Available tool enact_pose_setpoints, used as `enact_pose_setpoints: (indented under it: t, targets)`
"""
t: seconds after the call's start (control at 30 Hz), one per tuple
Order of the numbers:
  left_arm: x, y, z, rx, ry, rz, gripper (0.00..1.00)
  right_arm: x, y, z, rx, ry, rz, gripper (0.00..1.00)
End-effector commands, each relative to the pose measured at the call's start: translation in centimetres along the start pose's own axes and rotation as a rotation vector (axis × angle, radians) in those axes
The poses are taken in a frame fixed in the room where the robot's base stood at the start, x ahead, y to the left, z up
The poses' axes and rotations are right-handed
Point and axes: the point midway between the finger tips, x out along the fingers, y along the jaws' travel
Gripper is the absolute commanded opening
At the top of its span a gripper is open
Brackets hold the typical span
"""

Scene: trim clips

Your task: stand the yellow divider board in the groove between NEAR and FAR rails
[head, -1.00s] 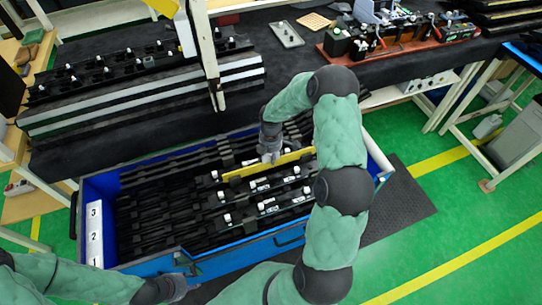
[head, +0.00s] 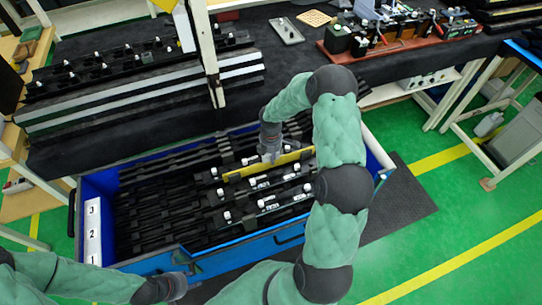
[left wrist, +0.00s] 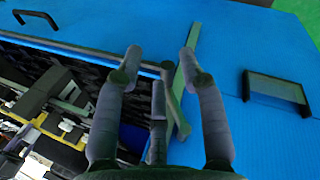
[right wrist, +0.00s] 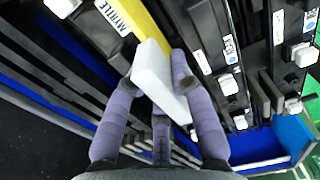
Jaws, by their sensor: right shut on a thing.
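The yellow divider board (head: 292,158) stands on edge among the black rails in the blue crate. My right gripper (head: 270,156) is at the board's middle. It is shut on the board's white grip block (right wrist: 160,75). A black rail with white knobs (head: 262,184) lies on the near side, and dark rails lie on the far side. Whether the board's lower edge is in the groove is hidden. My left gripper (left wrist: 160,58) is open and empty over the crate's near blue wall.
The blue crate (head: 220,262) has numbered white labels (head: 93,232) at its left end. Dark rails fill its left part. A workbench (head: 120,130) with striped rails and an upright post (head: 207,60) stands behind. Green floor (head: 450,220) is free at right.

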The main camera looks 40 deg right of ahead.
Motion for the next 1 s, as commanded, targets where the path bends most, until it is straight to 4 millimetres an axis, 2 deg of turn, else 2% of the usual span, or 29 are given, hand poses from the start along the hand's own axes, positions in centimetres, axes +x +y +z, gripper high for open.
enact_pose_setpoints:
  t: [0.37,0.4,0.47,0.5,0.83,1.0]
  targets:
    - [0.5,-0.2,0.0,0.0,0.0,0.0,0.4,0.9,0.0,0.0,0.0,0.0,0.0,0.0]
    - [0.5,-0.2,0.0,0.0,0.0,0.0,0.4,0.8,0.0,0.0,0.0,0.0,0.0,0.29]
    - [0.5,-0.2,0.0,0.0,0.0,0.0,0.4,0.8,0.0,0.0,0.0,0.0,0.0,0.46]
    - [0.5,-0.2,0.0,0.0,0.0,0.0,0.4,0.8,0.0,0.0,0.0,0.0,0.0,0.51]
    - [0.5,-0.2,0.0,0.0,0.0,0.0,0.4,0.7,0.0,0.0,0.0,0.0,0.001,0.51]
    - [0.5,-0.2,0.0,0.0,0.0,0.0,0.4,-0.9,0.1,0.0,-0.001,-0.001,0.003,0.51]
